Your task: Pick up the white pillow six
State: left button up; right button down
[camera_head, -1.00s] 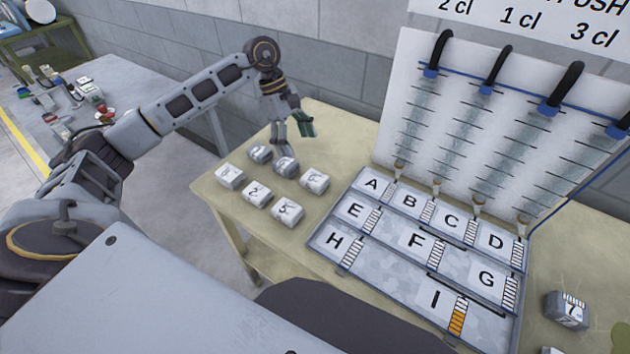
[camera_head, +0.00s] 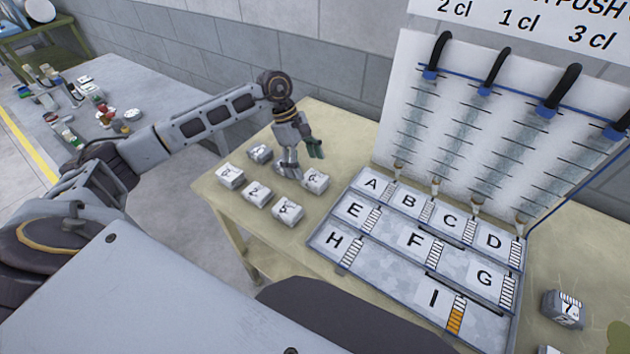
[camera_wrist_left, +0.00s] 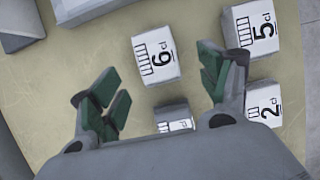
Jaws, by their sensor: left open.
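The white pillow six (camera_wrist_left: 158,56), marked "6 cl", lies on the table just beyond my fingertips in the left wrist view. In the head view it appears to be the rightmost pillow of the group (camera_head: 315,181), close to my gripper. My left gripper (camera_head: 302,163) is open above the pillows. In the left wrist view its green-padded fingers (camera_wrist_left: 163,84) are spread, with nothing held between them. Another white pillow (camera_wrist_left: 175,119) shows low between the fingers and is partly hidden; in the head view my gripper covers it. My right gripper is in neither view.
Pillow five (camera_wrist_left: 252,28) and pillow two (camera_wrist_left: 264,103) lie to the right in the wrist view. More pillows (camera_head: 230,176) lie on the table (camera_head: 330,120). A lettered tray (camera_head: 395,268) and a tube board (camera_head: 480,130) stand right of the group.

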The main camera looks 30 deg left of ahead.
aim_at(311, 175)
pick_arm(q)
jog(key=shift+p+x, duration=0.6)
jog(key=shift+x, duration=1.55)
jog(key=shift+w+f, duration=0.15)
jog(key=shift+f, duration=0.3)
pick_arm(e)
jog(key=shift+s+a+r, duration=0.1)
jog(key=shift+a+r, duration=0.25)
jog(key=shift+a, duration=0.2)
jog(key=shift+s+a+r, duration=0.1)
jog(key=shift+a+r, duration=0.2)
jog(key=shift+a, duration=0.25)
pick_arm(q)
jog(key=c, duration=1)
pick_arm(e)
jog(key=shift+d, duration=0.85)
